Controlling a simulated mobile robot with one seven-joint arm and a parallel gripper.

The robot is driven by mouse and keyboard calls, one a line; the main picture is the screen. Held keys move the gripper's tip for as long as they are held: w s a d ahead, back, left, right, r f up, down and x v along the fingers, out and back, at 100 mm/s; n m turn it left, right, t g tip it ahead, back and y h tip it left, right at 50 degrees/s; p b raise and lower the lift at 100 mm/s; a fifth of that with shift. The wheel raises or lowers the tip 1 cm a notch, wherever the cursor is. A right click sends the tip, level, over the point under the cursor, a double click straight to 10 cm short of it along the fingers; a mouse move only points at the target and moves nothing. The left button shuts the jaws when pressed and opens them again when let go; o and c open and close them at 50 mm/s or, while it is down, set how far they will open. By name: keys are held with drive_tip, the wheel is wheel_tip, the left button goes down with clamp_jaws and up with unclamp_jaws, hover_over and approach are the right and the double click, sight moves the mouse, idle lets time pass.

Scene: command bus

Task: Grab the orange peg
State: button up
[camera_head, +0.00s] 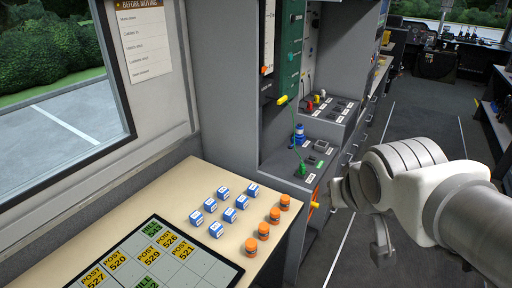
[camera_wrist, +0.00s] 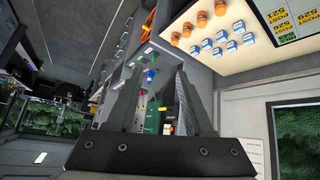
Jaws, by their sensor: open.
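Several short orange cylinders stand upright in a row on the beige table; the nearest (camera_head: 250,248) and the farthest (camera_head: 285,202) show clearly. They also show at the top of the wrist view (camera_wrist: 202,19). Another small orange piece (camera_head: 264,70) is on the upright panel. I cannot tell which one is the peg. My gripper (camera_wrist: 160,85) is open and empty, in the air right of the cabinet, touching none of these.
Blue-and-white blocks (camera_head: 226,215) and a dark board with yellow labels (camera_head: 150,255) are on the table. A green plug (camera_head: 303,168), a blue piece (camera_head: 299,130) and a yellow plug (camera_head: 282,100) are at the console. Open aisle floor (camera_head: 405,120) runs behind my arm.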

drive_tip(key=w+d+f+t+b, duration=0.1)
drive_tip(key=w+f+t+b, duration=0.1)
drive_tip(key=w+f+b, duration=0.35)
drive_tip(key=w+f+t+b, duration=0.1)
drive_tip(key=w+f+b, duration=0.2)
drive_tip(key=f+b, duration=0.5)
drive_tip(key=n+t+y+b, duration=0.2)
drive_tip(key=n+y+b, duration=0.15)
drive_tip(key=b, duration=0.25)
approach(277, 216)
drive_tip(key=shift+y, duration=0.35)
drive_tip(key=b+x, duration=0.2)
drive_tip(key=x, duration=0.3)
drive_tip(key=b+x, duration=0.2)
drive_tip(key=x, duration=0.4)
drive_tip(key=shift+d+f, duration=0.1)
drive_tip(key=shift+d, duration=0.15)
drive_tip(key=shift+w+a+f, duration=0.1)
drive_tip(key=shift+w, duration=0.35)
clamp_jaws()
